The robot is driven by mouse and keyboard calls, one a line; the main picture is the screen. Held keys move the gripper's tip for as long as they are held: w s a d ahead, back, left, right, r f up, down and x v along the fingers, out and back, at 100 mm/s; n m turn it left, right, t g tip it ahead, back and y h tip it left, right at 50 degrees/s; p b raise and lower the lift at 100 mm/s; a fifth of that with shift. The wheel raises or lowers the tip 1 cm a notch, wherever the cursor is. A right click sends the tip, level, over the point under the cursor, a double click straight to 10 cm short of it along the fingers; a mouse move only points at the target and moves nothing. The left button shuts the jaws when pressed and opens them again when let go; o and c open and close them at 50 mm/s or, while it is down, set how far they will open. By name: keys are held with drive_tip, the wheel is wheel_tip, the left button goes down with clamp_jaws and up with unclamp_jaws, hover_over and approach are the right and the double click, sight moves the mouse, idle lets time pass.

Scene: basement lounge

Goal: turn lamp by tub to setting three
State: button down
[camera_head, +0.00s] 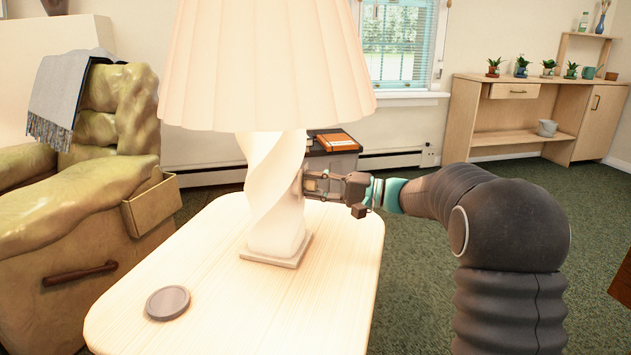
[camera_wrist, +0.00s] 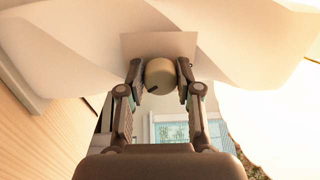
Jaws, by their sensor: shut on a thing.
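A lamp with a pleated cream shade (camera_head: 268,70) and a twisted white body (camera_head: 274,215) stands upright on a light wooden side table (camera_head: 215,325). The shade and body look brightly lit. My gripper (camera_head: 306,183) reaches in from the right against the side of the lamp body. The knob sits on a flat plate (camera_wrist: 158,44) on the lamp body. In the head view the knob is hidden.
A round grey-brown coaster (camera_head: 168,303) lies on the table's front left. A green-yellow armchair (camera_head: 85,200) with a grey throw stands at the left. A dark-topped box (camera_head: 333,148) stands behind the lamp. A wooden shelf unit (camera_head: 540,90) with potted plants is at the back right.

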drive_tip(key=shift+m, duration=0.7)
drive_tip(key=c, duration=0.8)
unclamp_jaws()
drive_tip(key=shift+d, duration=0.1)
drive_tip(key=d, duration=0.4)
drive_tip(key=s+d, duration=0.1)
drive_tip(key=d, duration=0.2)
drive_tip(key=s+d, duration=0.1)
drive_tip(key=d, duration=0.3)
drive_tip(key=shift+s+d+f, duration=0.1)
drive_tip(key=shift+d+f, duration=0.2)
